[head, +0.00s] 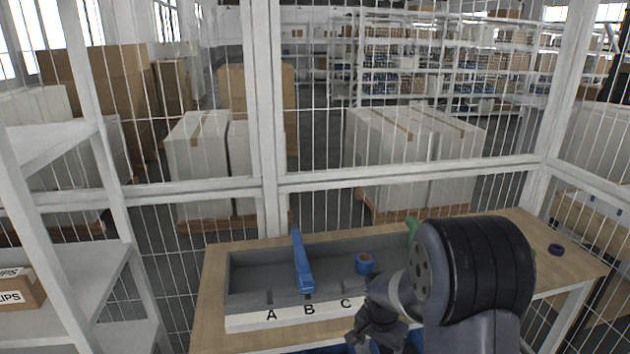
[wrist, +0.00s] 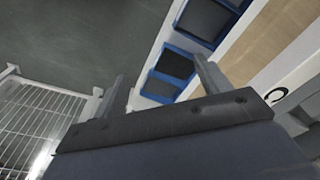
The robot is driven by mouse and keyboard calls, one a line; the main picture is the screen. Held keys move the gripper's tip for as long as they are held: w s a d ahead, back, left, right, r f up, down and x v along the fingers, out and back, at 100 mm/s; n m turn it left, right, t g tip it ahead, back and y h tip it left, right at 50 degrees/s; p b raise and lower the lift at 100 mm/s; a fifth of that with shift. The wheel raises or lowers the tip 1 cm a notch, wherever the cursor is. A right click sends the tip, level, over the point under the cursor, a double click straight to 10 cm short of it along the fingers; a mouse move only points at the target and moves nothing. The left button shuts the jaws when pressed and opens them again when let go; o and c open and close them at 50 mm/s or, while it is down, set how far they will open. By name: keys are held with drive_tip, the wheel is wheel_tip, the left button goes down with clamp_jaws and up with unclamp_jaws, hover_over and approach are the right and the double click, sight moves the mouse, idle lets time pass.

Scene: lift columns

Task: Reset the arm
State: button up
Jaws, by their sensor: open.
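My gripper (wrist: 160,84) shows in the wrist view with its two fingers spread wide and nothing between them. In the head view my dark arm is folded at the front right of the workbench (head: 212,300). My gripper (head: 376,322) hangs there at the bench's front edge, partly hidden by my own arm links. The wrist view looks past the fingers at blue-rimmed bins (wrist: 150,88) and the floor.
On the bench is a grey tray (head: 250,258) labelled A, B, C. A blue long tool (head: 302,265) leans across its divider, and a blue tape roll (head: 364,264) lies near C. A green item (head: 411,226) is partly hidden. Wire fencing stands behind.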

drive_tip(key=shift+n, duration=0.8)
drive_tip(key=shift+s+f+b, duration=0.1)
drive_tip(key=shift+s+f, duration=0.05)
drive_tip(key=shift+f, duration=0.75)
drive_tip(key=shift+s+f+b, duration=0.15)
drive_tip(key=shift+s+f, duration=0.05)
drive_tip(key=shift+f, duration=0.75)
drive_tip(key=shift+s+f+b, duration=0.1)
drive_tip(key=shift+s+f, duration=0.05)
drive_tip(key=shift+f, duration=0.75)
drive_tip(key=shift+s+a, duration=0.1)
